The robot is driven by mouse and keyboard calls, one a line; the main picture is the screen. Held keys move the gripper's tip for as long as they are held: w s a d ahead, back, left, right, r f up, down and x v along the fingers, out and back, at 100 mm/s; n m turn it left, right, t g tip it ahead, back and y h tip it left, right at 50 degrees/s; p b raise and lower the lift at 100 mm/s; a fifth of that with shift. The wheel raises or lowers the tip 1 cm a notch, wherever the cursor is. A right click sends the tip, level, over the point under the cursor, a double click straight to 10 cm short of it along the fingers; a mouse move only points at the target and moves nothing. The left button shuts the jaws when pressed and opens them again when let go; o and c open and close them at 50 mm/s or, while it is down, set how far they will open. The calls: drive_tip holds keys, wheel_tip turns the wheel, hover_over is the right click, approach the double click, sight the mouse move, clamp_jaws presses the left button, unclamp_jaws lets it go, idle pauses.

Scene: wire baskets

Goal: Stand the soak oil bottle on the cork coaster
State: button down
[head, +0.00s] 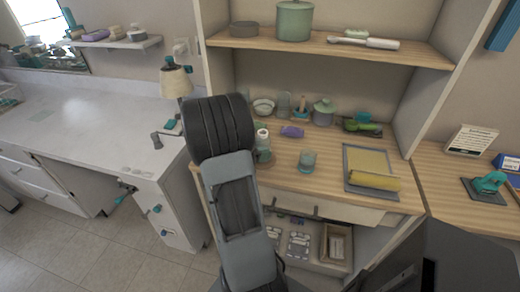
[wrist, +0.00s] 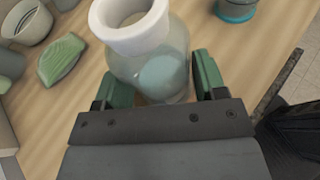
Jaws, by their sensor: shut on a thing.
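A clear glass bottle with a thick white collar, which I take to be the soak oil bottle (wrist: 150,62), is between the green-padded fingers of my gripper (wrist: 154,84) in the wrist view. My gripper is shut on it. In the head view, the white neck of the bottle (head: 262,136) shows just right of my arm, over the wooden counter. I cannot tell whether the bottle's base touches the counter.
A teal cup (head: 307,161) stands right of the bottle. A purple item (head: 292,132), a lidded jar (head: 323,112) and a white bowl (head: 264,106) are behind. A yellow roll on a grey tray (head: 347,186) lies at right. A green ridged block (wrist: 62,58) shows in the wrist view.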

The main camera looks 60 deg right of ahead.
drive_tip(key=shift+f+b, duration=0.55)
drive_tip(key=shift+f, duration=0.1)
idle(0.8)
drive_tip(key=shift+c, duration=0.6)
unclamp_jaws()
drive_tip(key=c, duration=0.4)
drive_tip(key=shift+o, duration=0.2)
drive_tip(key=shift+a, duration=0.1)
drive_tip(key=shift+p+v, duration=1.75)
drive_tip(key=shift+v, duration=2.3)
